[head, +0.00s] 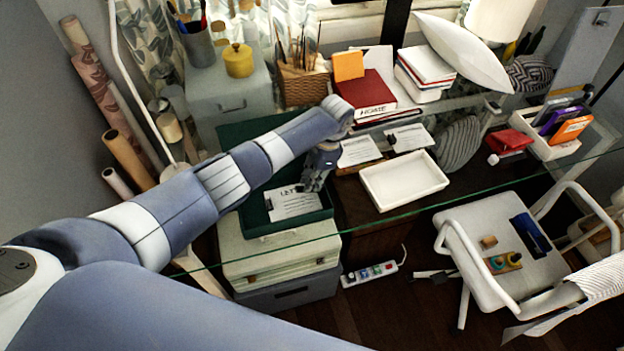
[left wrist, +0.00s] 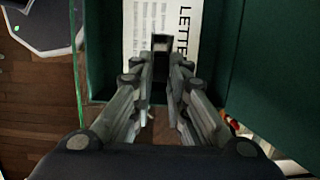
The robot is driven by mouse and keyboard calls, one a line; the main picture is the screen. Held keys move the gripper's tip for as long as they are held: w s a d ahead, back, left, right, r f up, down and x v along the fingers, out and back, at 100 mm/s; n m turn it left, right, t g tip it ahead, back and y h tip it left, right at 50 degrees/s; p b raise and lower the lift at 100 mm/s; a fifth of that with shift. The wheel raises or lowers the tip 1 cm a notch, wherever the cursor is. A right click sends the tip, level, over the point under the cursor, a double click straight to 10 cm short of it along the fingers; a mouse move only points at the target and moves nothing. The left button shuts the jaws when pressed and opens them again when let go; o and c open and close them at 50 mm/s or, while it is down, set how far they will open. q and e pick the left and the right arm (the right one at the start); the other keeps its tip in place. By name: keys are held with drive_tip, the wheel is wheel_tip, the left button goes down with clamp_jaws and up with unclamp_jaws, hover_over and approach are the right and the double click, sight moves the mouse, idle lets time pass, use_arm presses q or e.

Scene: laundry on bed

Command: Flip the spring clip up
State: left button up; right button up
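The open green box file (head: 258,222) lies on the glass desk, with a white sheet marked "LETTE…" (head: 290,205) inside. My left gripper (head: 311,186) points down into the box over the sheet's upper right part. In the left wrist view, the box's green wall (left wrist: 106,50) and the sheet (left wrist: 143,35) lie below the fingers. A black upright piece, which looks like the spring clip (left wrist: 160,44), sits between the two fingertips (left wrist: 161,66). The fingers are close together with this black piece filling the narrow gap. The clip's lower part is hidden. My right gripper is out of view.
Right of the box are a white tray (head: 402,182) and clipped papers (head: 358,151). Behind stand a red book (head: 366,92) and a pencil basket (head: 303,84). A white chair (head: 492,232) stands at the right. Pale boxes (head: 280,258) sit below the glass.

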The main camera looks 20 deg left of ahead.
use_arm(q)
drive_tip(key=shift+o, duration=1.1)
drive_tip(key=v, duration=1.2)
